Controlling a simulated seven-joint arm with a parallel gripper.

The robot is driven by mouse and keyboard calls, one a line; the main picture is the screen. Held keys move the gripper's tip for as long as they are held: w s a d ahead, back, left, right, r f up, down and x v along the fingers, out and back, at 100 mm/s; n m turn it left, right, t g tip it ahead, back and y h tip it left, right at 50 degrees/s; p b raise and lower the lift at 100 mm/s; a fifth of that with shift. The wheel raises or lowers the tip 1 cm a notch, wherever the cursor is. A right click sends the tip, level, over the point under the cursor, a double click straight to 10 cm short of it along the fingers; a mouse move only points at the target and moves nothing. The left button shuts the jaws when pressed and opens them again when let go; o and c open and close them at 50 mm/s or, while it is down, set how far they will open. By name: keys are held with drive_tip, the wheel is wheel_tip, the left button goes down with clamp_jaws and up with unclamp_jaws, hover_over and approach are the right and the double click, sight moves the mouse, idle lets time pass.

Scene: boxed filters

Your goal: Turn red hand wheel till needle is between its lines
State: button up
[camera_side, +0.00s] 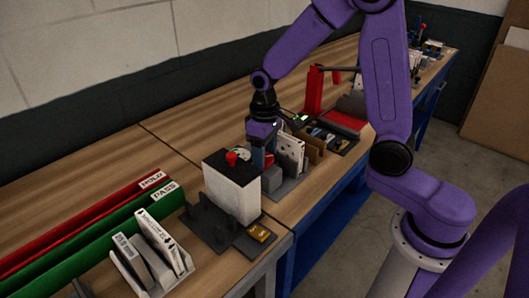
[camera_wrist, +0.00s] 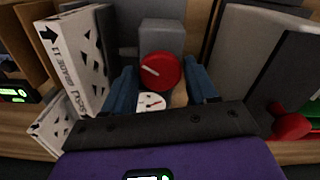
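The red hand wheel (camera_wrist: 161,70) has a white stripe on its face and sits in front of a small grey block (camera_wrist: 161,38) in the wrist view. In the side view my gripper (camera_side: 262,158) points down over the grey block (camera_side: 271,179).
Red and green HOLD and PASS channels (camera_side: 85,235) lie at left.

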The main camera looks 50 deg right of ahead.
sight(266, 159)
drive_tip(key=shift+o, duration=0.8)
wheel_tip(266, 159, up, 18)
drive_tip(key=shift+f, duration=0.25)
drive_tip(key=s+f+n, duration=0.5)
drive_tip(key=s, duration=0.7)
drive_tip(key=s+f+n, duration=0.4)
drive_tip(key=s+f, duration=0.2)
drive_tip(key=s, duration=0.6)
drive_tip(key=shift+s+f+n, duration=0.2)
drive_tip(key=shift+s+n, duration=0.15)
drive_tip(key=shift+n, duration=0.05)
